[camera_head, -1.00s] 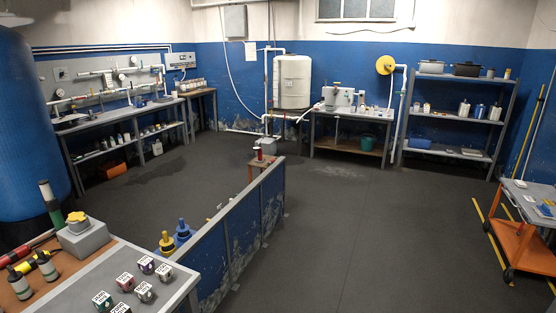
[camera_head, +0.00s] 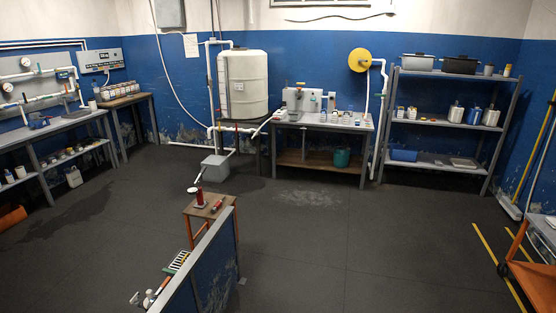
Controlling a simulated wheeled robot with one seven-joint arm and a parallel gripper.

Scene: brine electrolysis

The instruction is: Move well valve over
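I cannot tell for certain which thing is the well valve. A small red fitting (camera_head: 200,200) stands on an orange-legged wooden stool (camera_head: 215,210), with a white piece at its top and another small red item (camera_head: 217,206) beside it. Behind the stool, a grey box (camera_head: 214,168) sits on the floor with white pipe (camera_head: 228,153) over it. White pipework also runs around the white tank (camera_head: 243,85). My gripper is not in view.
A blue partition (camera_head: 208,275) stands in front of the stool. A workbench (camera_head: 325,122) and shelf rack (camera_head: 450,112) line the back. Benches stand at left, an orange cart (camera_head: 530,270) at right. The dark floor (camera_head: 370,245) right of the partition is clear.

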